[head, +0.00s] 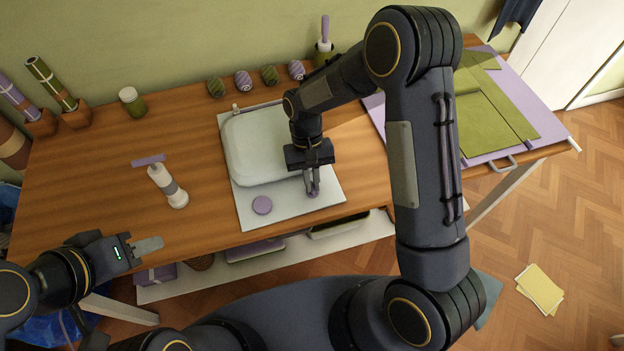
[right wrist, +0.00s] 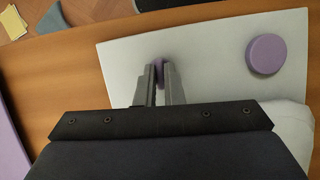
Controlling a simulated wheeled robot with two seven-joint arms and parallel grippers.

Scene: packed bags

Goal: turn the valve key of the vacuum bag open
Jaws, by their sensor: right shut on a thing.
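The vacuum bag (head: 255,150) lies on the wooden table, a pale puffed body with a flat pale part (head: 290,212) towards the front edge. My right gripper (head: 313,190) points down at this flat part, shut on the small purple valve key (right wrist: 159,70). The fingers hide most of the key, so I cannot tell how far it is turned. A round purple cap (head: 262,205) lies apart on the same flat part; it also shows in the right wrist view (right wrist: 266,54). My left gripper (head: 148,246) is empty near the table's front left edge; its finger gap is not clear.
A purple mat (head: 530,127) with green pieces lies right.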

